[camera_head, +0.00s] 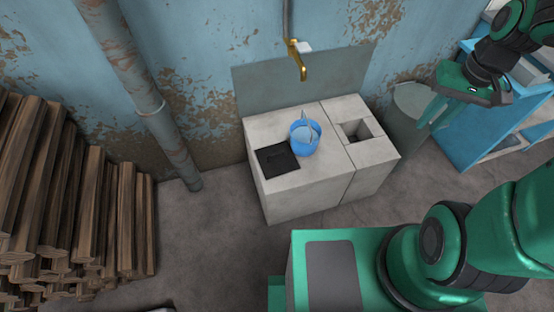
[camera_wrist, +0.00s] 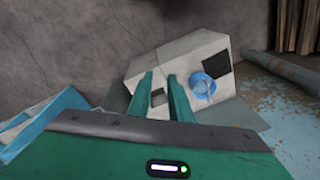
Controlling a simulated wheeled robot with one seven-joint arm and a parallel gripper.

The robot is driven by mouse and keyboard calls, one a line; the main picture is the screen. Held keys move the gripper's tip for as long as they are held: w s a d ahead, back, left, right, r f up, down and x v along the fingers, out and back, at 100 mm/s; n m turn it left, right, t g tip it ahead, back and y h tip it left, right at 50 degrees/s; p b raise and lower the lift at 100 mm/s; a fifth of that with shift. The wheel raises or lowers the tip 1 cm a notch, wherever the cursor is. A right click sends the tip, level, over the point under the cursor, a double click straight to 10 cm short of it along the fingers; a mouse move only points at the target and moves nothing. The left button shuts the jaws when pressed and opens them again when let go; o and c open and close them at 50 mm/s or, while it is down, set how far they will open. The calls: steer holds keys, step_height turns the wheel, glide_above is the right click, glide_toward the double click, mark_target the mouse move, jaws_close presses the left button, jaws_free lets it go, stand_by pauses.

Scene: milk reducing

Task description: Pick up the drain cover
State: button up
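The drain cover (camera_head: 277,160), a dark flat square plate, lies on the left part of the pale concrete sink block (camera_head: 300,203). It also shows in the wrist view (camera_wrist: 216,67), beyond the blue bucket. My gripper (camera_head: 428,123) is raised to the right of the block, well apart from the cover. In the wrist view my gripper (camera_wrist: 160,77) has its two green fingers spread with nothing between them.
A blue bucket (camera_head: 303,147) stands on the block right beside the cover. A square basin hole (camera_head: 356,131) is to its right. A brass tap (camera_head: 298,62) hangs above. A wall pipe (camera_head: 148,100) and stacked wood (camera_head: 90,205) are left; a blue shelf (camera_head: 480,140) is right.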

mark_target(274, 154)
steer(key=w+a+f+t+y, duration=0.1)
steer(key=w+a+f+y, duration=0.3)
steer(key=w+a+f, duration=0.65)
steer(key=w+a+f+t+y, duration=0.1)
steer(key=w+a+f+y, duration=0.2)
steer(key=w+a+f, duration=0.7)
steer(key=a+f+m+t, duration=0.1)
steer(key=a+f+m, duration=0.1)
steer(key=a+f, duration=0.2)
steer(key=s+a+f+m+t, duration=0.1)
steer(key=a+f, duration=0.4)
steer(key=f, duration=0.6)
steer(key=s+a+f+m+t, duration=0.1)
steer(key=a+f+m+t, duration=0.2)
steer(key=f, duration=0.5)
steer(key=shift+a+m+y, duration=0.3)
steer(key=shift+a+m, duration=0.4)
steer(key=shift+m, duration=0.5)
steer(key=shift+r+x, duration=0.1)
steer(key=shift+x, duration=1.25)
steer(key=shift+r+x, duration=0.15)
steer(key=shift+x, duration=1.15)
steer(key=shift+w, duration=0.2)
jaws_close()
